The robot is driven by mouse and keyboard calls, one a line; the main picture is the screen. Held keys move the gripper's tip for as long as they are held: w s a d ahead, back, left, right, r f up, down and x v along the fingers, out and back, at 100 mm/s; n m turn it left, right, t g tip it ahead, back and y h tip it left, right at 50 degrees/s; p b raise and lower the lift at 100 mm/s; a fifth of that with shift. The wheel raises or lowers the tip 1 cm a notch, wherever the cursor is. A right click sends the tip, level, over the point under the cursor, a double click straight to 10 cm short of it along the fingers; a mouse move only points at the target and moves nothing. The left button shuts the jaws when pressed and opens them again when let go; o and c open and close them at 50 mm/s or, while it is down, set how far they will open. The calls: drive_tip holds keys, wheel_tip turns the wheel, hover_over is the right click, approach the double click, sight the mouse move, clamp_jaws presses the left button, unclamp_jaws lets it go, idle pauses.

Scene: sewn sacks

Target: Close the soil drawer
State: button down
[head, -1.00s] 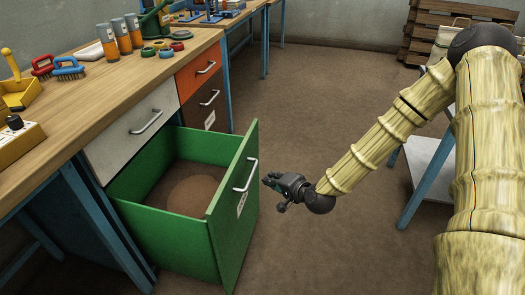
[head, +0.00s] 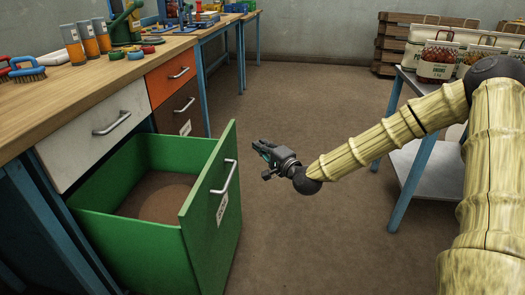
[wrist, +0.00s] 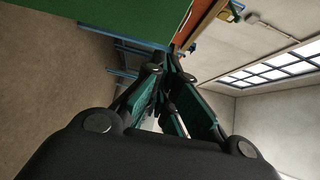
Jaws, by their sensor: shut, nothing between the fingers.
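The green drawer (head: 208,200) stands pulled well out from under the workbench, with brown soil (head: 160,197) low inside it. Its front carries a metal handle (head: 226,177) and a white label. My gripper (head: 262,149) is shut and empty, to the right of the drawer front in the head view, with a gap that looks small. In the wrist view my gripper's fingers (wrist: 175,75) come together, and a green panel (wrist: 120,18), seemingly the drawer front, fills the upper left beyond them. I cannot tell whether anything touches.
A closed white drawer (head: 95,135) is above the green one; closed orange (head: 172,78) and brown (head: 178,112) drawers are beside it. A metal cart (head: 425,165) with sacks stands at the right. The floor (head: 310,100) between is clear.

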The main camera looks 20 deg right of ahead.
drive_tip(key=b, duration=0.2)
approach(232, 131)
drive_tip(key=w+d, duration=0.2)
drive_tip(key=d, duration=0.1)
drive_tip(key=shift+w+a+f+b, duration=0.2)
drive_tip(key=shift+w+a+b, duration=0.3)
drive_tip(key=shift+w+a, duration=1.15)
drive_tip(key=shift+s+a, duration=0.1)
drive_tip(key=shift+a, duration=0.05)
